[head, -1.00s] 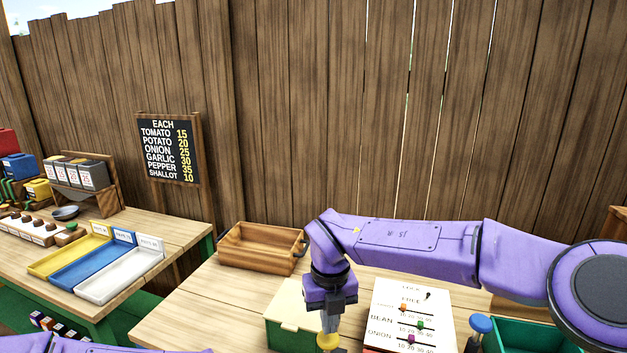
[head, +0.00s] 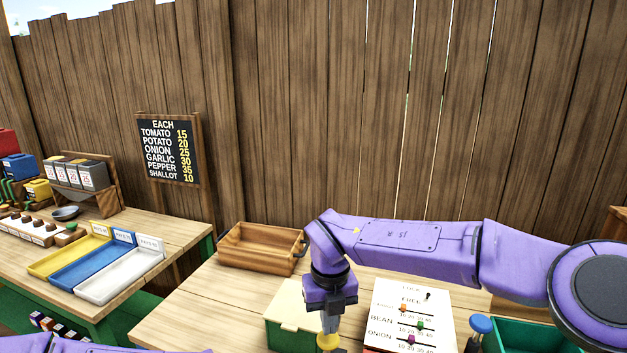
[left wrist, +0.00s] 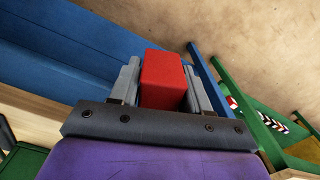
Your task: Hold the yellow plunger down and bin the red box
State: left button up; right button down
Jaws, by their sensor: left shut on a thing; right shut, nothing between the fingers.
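The red box (left wrist: 163,80) is between the two grey fingers of my left gripper (left wrist: 163,70) in the left wrist view. The gripper is shut on it. In the head view only a bit of my purple left arm shows at the bottom left edge. My right gripper (head: 329,322) is shut and points straight down, with its fingertips at the top of the yellow plunger (head: 327,342). The plunger stands beside the green box with a cream lid (head: 291,305). Its lower part is cut off by the frame edge, so how far down it is cannot be told.
A large blue surface (left wrist: 60,60) lies left of the red box in the left wrist view; green rails (left wrist: 240,100) are on the right. The head view shows a wooden tray (head: 262,262), a slider board (head: 412,315), a blue knob (head: 480,325) and coloured trays (head: 120,272).

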aim_at(328, 340)
pick_arm(q)
jog(key=shift+f, duration=0.1)
pick_arm(e)
jog(key=shift+f, duration=0.1)
